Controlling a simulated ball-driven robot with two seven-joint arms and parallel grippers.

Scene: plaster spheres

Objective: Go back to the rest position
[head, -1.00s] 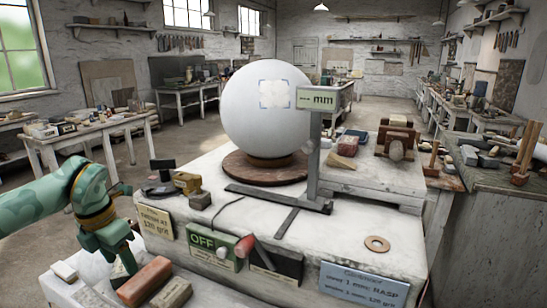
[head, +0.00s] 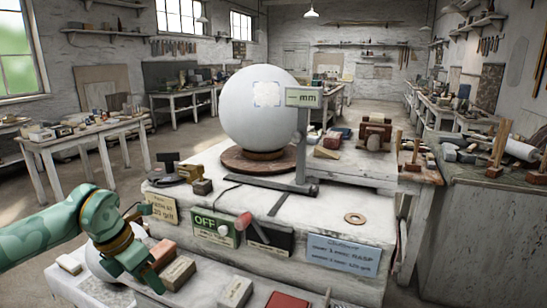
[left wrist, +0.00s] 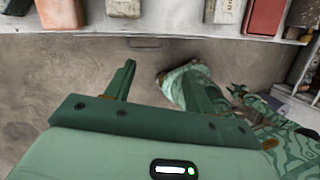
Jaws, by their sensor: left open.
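My left gripper (head: 145,272) is at the lower left of the head view, low over the front shelf, close to a red block and a beige labelled block. In the left wrist view its two dark green fingers (left wrist: 160,90) stand apart with bare floor between them, so it is open and empty. The shelf edge with several blocks lies beyond the fingers at the top of that view. My right gripper is not seen in the head view.
A large white sphere (head: 257,110) rests on a round brown turntable (head: 240,164). A gauge post (head: 302,140) with an "mm" display stands beside it. A red block (head: 162,252) and a beige block (head: 178,272) lie near my left gripper. Floor shows at left.

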